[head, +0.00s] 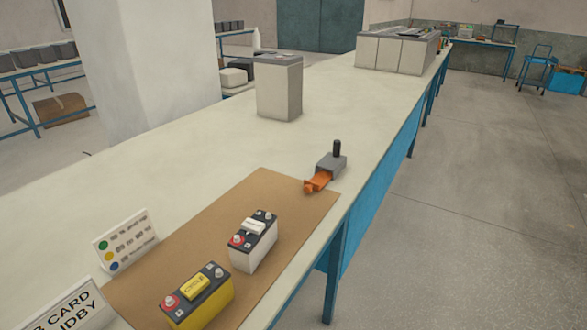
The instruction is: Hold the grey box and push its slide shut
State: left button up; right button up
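The grey box (331,164) is small and stands on the long table near the far right corner of the brown mat, with a dark upright post (337,148) on top. Its orange slide (317,181) sticks out of the box toward the near left, so it is drawn out. The slide's front end lies over the mat's corner. Neither of my grippers shows in the head view, and nothing touches the box.
The brown mat (290,190) bears a white battery (253,241) and a yellow battery (198,297). Two sign cards stand at the left, one with coloured dots (126,240). The table (220,160) around the box is clear.

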aim_at(318, 182)
jog(key=i+l+u, duration=0.15)
jog(key=u, duration=0.2)
jog(key=l+u, duration=0.25)
jog(key=u, duration=0.15)
jog(key=i+l+u, duration=0.15)
jog(key=l+u, duration=0.2)
jog(key=i+l+u, duration=0.1)
jog(key=l+u, duration=0.25)
jog(key=l, duration=0.9)
jog(key=k+l+u, duration=0.1)
jog(key=l+u, duration=0.3)
jog(key=l, duration=0.8)
